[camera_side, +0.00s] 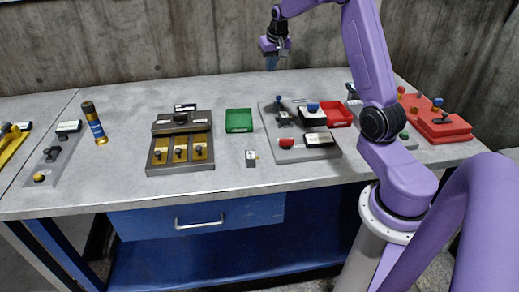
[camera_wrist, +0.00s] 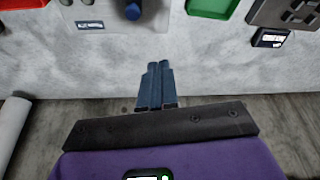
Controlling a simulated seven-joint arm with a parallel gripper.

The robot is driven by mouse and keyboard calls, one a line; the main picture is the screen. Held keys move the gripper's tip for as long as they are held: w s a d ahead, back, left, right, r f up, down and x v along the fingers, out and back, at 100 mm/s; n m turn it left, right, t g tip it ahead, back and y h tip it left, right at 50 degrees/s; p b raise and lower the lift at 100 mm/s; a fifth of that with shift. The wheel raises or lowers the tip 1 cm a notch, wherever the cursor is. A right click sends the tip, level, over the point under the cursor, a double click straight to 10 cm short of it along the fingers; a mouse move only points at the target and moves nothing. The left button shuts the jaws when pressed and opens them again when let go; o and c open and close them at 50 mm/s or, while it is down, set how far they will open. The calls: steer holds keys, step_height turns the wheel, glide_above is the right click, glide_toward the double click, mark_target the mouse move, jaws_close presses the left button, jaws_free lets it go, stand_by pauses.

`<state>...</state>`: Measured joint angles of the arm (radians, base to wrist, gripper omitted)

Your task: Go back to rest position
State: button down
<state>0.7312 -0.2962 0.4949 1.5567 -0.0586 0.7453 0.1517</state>
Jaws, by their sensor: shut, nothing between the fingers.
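My gripper (camera_side: 271,63) is raised above the back edge of the grey table (camera_side: 225,198), pointing down, in the side view. In the wrist view, the two blue-grey fingers of my gripper (camera_wrist: 155,85) are together, with nothing between them. The gripper is apart from everything on the table.
Below stand a grey control panel (camera_side: 318,155) with a blue knob, a green tray (camera_side: 239,121) and a red tray (camera_side: 338,112). A box with yellow switches (camera_side: 180,164) and a blue-and-gold cylinder (camera_side: 94,124) are left. A red panel (camera_side: 437,125) is right. A concrete wall (camera_side: 180,40) stands behind.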

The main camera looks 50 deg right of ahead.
steer(key=s+a+r+n+y, duration=0.1)
steer(key=s+a+n, duration=0.2)
steer(key=a, duration=0.7)
steer(key=s+a+n+g+y, duration=0.1)
steer(key=s+a+n, duration=0.25)
steer(key=a, duration=0.55)
steer(key=s+a+r+n+y, duration=0.15)
steer(key=s+a, duration=0.25)
steer(key=a, duration=0.6)
steer(key=s+a+f+n, duration=0.1)
steer(key=s+a+n, duration=0.1)
steer(key=s, duration=0.6)
steer(key=s+a+f+n+g, duration=0.1)
steer(key=s+a+n, duration=0.1)
steer(key=s+n, duration=0.3)
steer(key=s+a+f+n+g, duration=0.1)
steer(key=s+n, duration=0.3)
steer(key=s, duration=0.9)
steer(key=shift+s+a+h, duration=0.15)
steer(key=shift+a+h, duration=0.3)
steer(key=shift+a, duration=0.15)
